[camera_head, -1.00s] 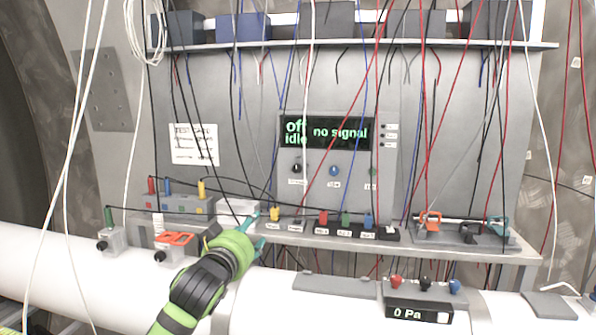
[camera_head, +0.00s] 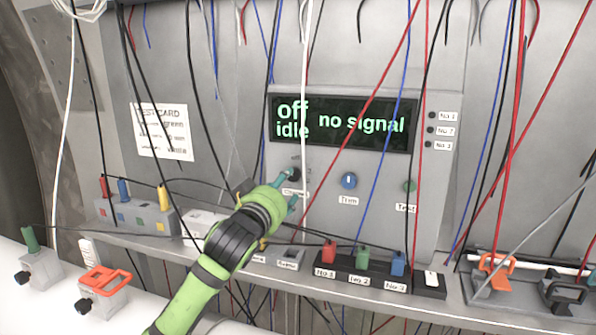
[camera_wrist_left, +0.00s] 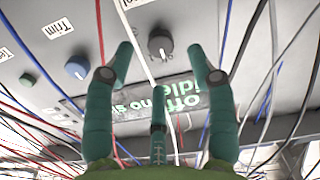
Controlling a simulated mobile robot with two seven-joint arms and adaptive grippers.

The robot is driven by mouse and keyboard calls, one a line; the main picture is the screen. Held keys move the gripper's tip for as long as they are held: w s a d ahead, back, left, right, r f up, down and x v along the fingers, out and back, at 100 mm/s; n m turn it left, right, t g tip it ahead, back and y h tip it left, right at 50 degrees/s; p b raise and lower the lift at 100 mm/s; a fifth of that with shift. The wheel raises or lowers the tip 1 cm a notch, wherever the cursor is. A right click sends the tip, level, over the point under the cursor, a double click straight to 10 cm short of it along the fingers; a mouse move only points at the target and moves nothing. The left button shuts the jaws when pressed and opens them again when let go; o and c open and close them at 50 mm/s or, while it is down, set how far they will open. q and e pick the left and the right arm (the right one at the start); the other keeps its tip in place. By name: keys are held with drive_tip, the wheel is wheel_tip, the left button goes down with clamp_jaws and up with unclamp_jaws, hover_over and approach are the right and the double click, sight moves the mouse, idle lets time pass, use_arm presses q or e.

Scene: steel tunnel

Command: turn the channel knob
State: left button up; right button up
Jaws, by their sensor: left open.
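The channel knob (camera_head: 293,174) is a small black knob on the grey panel, below the left part of the display (camera_head: 343,122). The display reads "off idle" and "no signal". In the left wrist view the knob (camera_wrist_left: 160,43) shows uncovered between the spread teal fingers. My left gripper (camera_head: 285,191) is open, with its fingertips close to the knob and partly over its label. Whether any finger touches the knob I cannot tell. My right gripper is not in view.
A blue Trim knob (camera_head: 348,181) and a green knob (camera_head: 410,185) sit right of the channel knob. Several cables hang before the panel, including a white one (camera_head: 304,70) beside the gripper. Coloured plugs (camera_head: 362,258) stand on the shelf below.

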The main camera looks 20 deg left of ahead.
sight(292, 176)
use_arm(q)
drive_tip(key=shift+w+d+r+p, duration=0.1)
drive_tip(key=shift+w+p, duration=0.75)
drive_tip(key=shift+w, duration=0.6)
drive_tip(key=shift+w+r+p, duration=0.1)
drive_tip(key=shift+w+p, duration=0.75)
drive_tip(key=shift+w, duration=0.6)
drive_tip(key=shift+s, duration=0.1)
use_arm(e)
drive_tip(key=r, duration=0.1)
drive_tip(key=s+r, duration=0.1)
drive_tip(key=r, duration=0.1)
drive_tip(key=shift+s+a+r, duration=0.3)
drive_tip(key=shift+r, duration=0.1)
use_arm(q)
clamp_jaws()
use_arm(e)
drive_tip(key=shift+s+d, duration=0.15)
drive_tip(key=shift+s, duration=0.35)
